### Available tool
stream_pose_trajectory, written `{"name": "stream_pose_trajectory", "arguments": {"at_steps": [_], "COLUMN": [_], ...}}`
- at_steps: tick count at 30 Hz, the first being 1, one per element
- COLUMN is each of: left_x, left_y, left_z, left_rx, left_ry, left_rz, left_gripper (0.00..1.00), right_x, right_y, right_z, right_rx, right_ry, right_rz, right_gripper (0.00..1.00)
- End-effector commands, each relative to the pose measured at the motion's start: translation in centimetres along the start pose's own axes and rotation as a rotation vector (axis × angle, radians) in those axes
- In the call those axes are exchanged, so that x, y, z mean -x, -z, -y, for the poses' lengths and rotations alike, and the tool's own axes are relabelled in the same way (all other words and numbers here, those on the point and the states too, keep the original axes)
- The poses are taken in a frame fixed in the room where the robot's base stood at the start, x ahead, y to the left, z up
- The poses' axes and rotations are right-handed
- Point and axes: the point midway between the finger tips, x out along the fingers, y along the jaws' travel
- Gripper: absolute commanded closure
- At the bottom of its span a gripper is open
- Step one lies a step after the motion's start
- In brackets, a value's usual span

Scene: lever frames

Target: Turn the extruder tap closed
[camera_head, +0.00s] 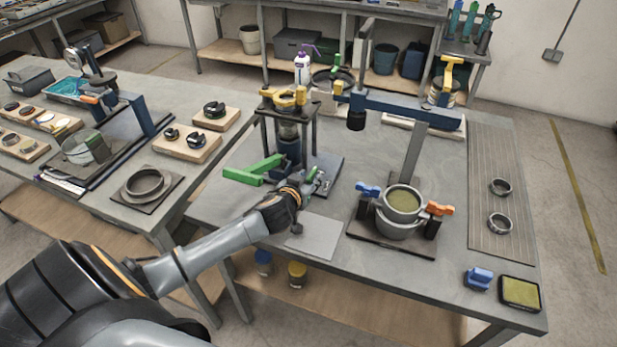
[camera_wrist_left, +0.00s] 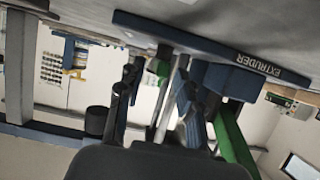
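The extruder stands on the near table. Its dark blue base plate (camera_wrist_left: 200,48) bears the word EXTRUDER in the left wrist view. Its long green lever (camera_head: 254,168) sticks out to the left in the head view. A small green part, perhaps the tap's handle (camera_wrist_left: 154,67), shows beyond my fingers in the wrist view; I cannot tell for certain. My left gripper (camera_head: 312,187) is low beside the extruder's front. In the wrist view its dark fingers stand apart, with slim silvery parts between or behind them. Contact with the tap cannot be made out. My right gripper is not in view.
A grey plate (camera_head: 315,237) lies just in front of my gripper. To the right is a pot stand (camera_head: 392,243) with blue and orange clamps, under a blue overhead beam (camera_head: 405,108). A ribbed mat (camera_head: 500,160) with two rings lies farther right.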

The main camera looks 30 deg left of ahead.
Motion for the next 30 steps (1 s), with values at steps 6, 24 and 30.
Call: {"name": "stream_pose_trajectory", "arguments": {"at_steps": [6,24,30], "left_x": [-0.4,-0.36,-0.34], "left_y": [0.02,0.04,-0.05], "left_z": [0.0,0.26,0.41], "left_rx": [0.0,-0.022,-0.05], "left_ry": [0.0,-0.04,-0.117], "left_rz": [0.0,0.004,0.003], "left_gripper": [0.64,1.0,1.0], "right_x": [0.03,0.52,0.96], "right_y": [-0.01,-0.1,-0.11], "right_z": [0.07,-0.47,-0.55], "right_rx": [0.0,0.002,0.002], "right_ry": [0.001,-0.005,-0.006], "right_rz": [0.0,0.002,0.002], "right_gripper": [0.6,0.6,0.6]}}
